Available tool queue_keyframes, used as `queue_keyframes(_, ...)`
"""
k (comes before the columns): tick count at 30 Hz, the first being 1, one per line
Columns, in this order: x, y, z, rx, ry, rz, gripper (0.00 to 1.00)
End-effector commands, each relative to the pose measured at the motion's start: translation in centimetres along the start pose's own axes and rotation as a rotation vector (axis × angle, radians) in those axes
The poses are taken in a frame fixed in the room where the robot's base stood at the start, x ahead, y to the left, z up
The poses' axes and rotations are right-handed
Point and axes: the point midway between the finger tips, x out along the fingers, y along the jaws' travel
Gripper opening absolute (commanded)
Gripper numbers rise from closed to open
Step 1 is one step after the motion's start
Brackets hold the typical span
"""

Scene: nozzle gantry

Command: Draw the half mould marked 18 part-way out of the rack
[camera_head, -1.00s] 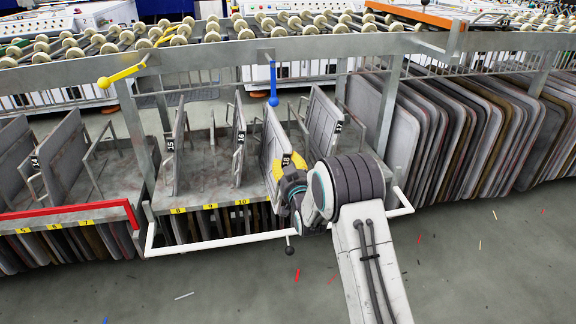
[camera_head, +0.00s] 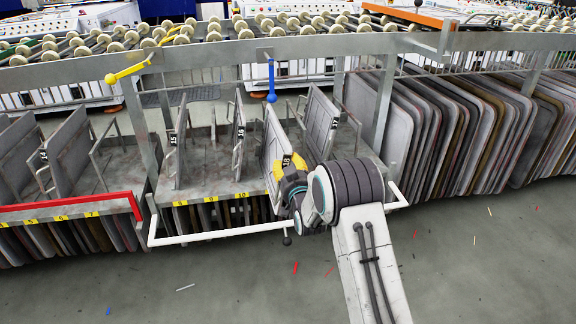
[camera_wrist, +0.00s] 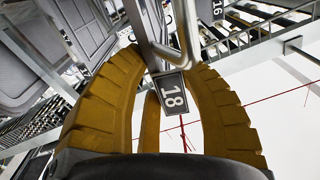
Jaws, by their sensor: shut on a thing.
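The half mould marked 18 (camera_head: 273,143) is a grey upright plate in the rack's middle bay, between the plates marked 16 and 17. Its black 18 label is at its near edge and shows large in the wrist view (camera_wrist: 172,94). My gripper (camera_head: 288,172), with ribbed yellow fingers, is shut on the mould's near-side handle, just below the label in the head view. The exact contact is partly hidden.
The rack's white front rail (camera_head: 215,236) runs below my gripper. Plates 15 (camera_head: 180,150), 16 (camera_head: 239,130) and 17 (camera_head: 322,115) stand nearby. A blue lever (camera_head: 271,85) hangs above plate 18. Packed plates (camera_head: 470,125) fill the right. The floor in front is open, with small scraps.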

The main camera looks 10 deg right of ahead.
Motion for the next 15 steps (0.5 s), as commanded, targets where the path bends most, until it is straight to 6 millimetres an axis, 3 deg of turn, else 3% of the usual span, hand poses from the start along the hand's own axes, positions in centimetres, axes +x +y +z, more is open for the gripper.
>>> queue_keyframes(4, -0.01, -0.09, -0.03, 0.001, 0.001, -0.001, 0.0)
queue_keyframes(5, -0.01, -0.09, -0.03, 0.001, 0.001, -0.001, 0.39)
queue_keyframes(15, 0.01, -0.06, -0.07, 0.0, 0.002, -0.001, 0.66)
